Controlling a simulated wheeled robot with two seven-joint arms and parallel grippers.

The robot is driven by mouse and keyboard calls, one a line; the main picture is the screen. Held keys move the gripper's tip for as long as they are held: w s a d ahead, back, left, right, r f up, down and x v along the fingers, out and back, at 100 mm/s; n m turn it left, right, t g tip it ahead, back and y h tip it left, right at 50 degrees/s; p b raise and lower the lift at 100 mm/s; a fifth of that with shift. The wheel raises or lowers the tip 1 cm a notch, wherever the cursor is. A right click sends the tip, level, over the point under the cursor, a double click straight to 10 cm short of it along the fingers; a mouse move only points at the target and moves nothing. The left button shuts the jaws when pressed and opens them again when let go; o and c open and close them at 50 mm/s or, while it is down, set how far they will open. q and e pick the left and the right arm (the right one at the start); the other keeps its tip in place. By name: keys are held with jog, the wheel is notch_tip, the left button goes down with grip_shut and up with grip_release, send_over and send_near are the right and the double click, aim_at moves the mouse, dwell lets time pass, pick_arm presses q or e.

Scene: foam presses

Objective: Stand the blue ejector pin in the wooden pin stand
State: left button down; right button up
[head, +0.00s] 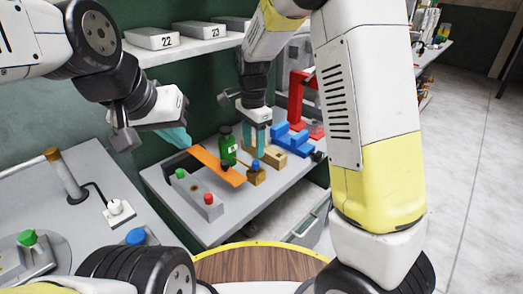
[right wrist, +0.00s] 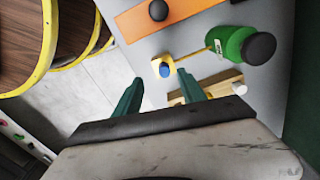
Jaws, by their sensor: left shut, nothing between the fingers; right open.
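A blue round head (head: 255,164), apparently the blue ejector pin, shows on a small light-wood block (head: 257,178). In the right wrist view the blue head (right wrist: 164,71) sits on the pale block (right wrist: 157,62); I cannot see the shaft or how deep it sits. A longer wooden block (right wrist: 213,86) with a white peg lies beside it. I cannot tell for certain which block is the pin stand. My right gripper (head: 256,151) is open, fingers down, just above the blue head and apart from it. My left gripper (head: 186,143) is shut and empty, left of the orange board.
An orange board (head: 215,165), a green bottle (head: 227,146) with a dark cap and a grey button box (head: 198,197) crowd the left of the blue head. Blue blocks (head: 291,139) and a red press-like frame (head: 298,95) stand behind right. A shelf hangs above.

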aim_at(255, 162)
jog(key=f, duration=0.2)
jog(key=w+f, duration=0.1)
jog(key=f, duration=0.4)
jog(key=shift+w+d, duration=0.15)
jog(key=shift+d, duration=0.15)
jog(key=shift+f, duration=0.6)
grip_shut()
